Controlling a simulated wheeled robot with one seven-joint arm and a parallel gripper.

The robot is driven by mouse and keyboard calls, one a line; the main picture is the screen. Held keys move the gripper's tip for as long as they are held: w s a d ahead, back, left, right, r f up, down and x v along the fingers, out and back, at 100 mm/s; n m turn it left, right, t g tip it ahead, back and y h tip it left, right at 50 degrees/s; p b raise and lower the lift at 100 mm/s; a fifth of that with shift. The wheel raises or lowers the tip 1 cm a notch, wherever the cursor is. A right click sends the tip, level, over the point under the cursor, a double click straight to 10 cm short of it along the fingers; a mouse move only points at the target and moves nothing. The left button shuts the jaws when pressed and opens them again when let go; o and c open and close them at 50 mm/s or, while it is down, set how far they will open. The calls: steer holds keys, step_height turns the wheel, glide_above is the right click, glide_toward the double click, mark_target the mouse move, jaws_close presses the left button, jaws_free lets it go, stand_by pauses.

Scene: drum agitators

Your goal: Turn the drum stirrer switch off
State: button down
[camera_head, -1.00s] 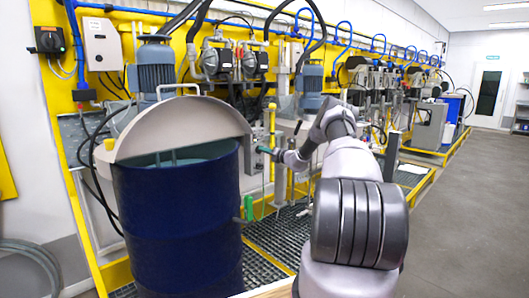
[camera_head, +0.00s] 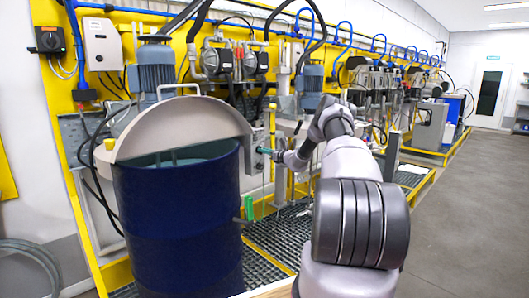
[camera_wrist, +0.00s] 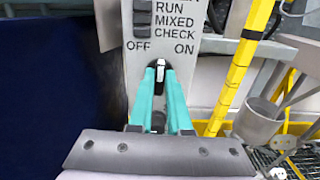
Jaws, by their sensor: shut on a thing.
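The drum stirrer switch (camera_wrist: 160,66) is a small lever on a grey panel (camera_wrist: 200,85) marked OFF on the left and ON on the right. It points nearly straight up between the two words in the wrist view; its exact setting is hard to tell. My gripper (camera_wrist: 160,80) has teal fingers shut on the switch, one on each side. In the head view my gripper (camera_head: 265,151) is just right of the blue drum (camera_head: 178,225), and the switch itself is too small to make out there.
A half-round grey lid (camera_head: 180,122) stands up on the drum, under a blue motor (camera_head: 155,70). A yellow post (camera_wrist: 240,65) stands close to the right of the panel. A metal cup (camera_wrist: 258,122) is at the lower right. Open floor (camera_head: 465,220) lies to the right.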

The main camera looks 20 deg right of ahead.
steer(key=shift+a+n, duration=0.2)
steer(key=shift+n, duration=3.8)
steer(key=shift+f, duration=0.1)
steer(key=c, duration=0.9)
jaws_free()
steer(key=shift+s, duration=0.1)
steer(key=shift+o, duration=0.2)
steer(key=v, duration=1)
steer(key=shift+s, duration=0.35)
steer(key=shift+d, duration=0.15)
